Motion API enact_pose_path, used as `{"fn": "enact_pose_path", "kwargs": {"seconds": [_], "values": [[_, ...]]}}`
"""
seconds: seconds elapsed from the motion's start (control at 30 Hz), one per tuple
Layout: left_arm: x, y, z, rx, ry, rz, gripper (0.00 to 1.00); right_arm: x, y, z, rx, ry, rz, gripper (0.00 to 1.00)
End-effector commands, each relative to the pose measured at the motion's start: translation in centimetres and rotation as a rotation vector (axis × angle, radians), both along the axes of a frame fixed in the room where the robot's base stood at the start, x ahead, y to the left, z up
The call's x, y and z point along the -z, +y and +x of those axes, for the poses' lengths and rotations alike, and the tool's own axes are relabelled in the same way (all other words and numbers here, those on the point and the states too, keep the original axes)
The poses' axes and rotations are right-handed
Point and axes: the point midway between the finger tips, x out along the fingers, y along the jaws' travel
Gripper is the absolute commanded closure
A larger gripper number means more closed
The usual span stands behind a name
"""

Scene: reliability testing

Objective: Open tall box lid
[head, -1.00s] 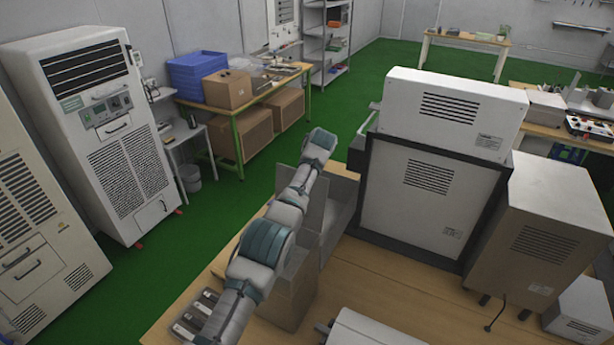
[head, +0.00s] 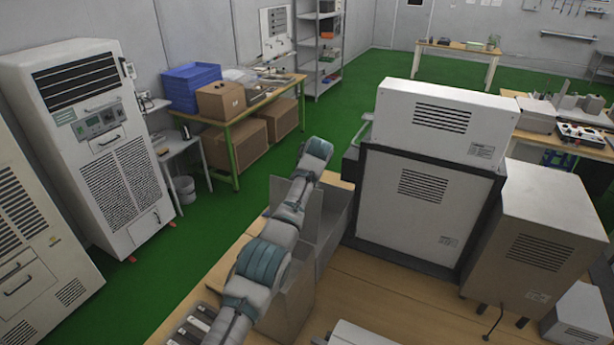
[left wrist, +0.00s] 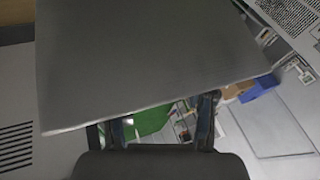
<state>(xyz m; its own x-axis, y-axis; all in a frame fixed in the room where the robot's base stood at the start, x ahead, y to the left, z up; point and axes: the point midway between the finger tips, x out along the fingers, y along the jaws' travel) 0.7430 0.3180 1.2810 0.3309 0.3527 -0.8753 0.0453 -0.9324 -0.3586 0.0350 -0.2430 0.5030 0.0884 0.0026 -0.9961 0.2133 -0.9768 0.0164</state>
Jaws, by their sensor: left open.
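A tall grey-brown box (head: 287,312) stands on the wooden table under my left arm in the head view. Upright grey panels (head: 327,218) show beside the arm; I cannot tell which one is the lid. In the left wrist view a large flat grey panel (left wrist: 150,60) fills the upper middle, right in front of my left gripper (left wrist: 163,112). The gripper's two fingers are spread apart and their tips reach the panel's lower edge, partly hidden there. I cannot tell whether they touch it. The right gripper is not seen.
A white unit (head: 436,118) and a black-framed white cabinet (head: 412,205) stand right of the arm. A grey-beige cabinet (head: 545,235) is farther right. Small dark-and-white items (head: 192,328) lie at the table's front left. Bare wood (head: 400,295) shows before the cabinets.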

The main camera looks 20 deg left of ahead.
Motion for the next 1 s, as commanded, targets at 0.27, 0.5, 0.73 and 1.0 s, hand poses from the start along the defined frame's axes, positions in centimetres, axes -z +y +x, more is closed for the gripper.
{"fn": "enact_pose_path", "kwargs": {"seconds": [0.27, 0.5, 0.73, 1.0], "values": [[-5.7, -2.3, -2.2, 0.004, -0.008, -0.001, 0.45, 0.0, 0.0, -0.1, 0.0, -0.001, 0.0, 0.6], [-8.4, -3.3, -3.2, 0.002, -0.006, -0.001, 0.45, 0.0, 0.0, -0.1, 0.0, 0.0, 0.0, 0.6], [-8.7, -3.5, -3.4, 0.002, -0.005, -0.001, 0.45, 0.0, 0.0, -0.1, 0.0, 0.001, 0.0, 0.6], [-8.7, -3.5, -3.4, 0.002, -0.006, -0.001, 0.45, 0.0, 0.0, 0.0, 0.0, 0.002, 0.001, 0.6]]}}
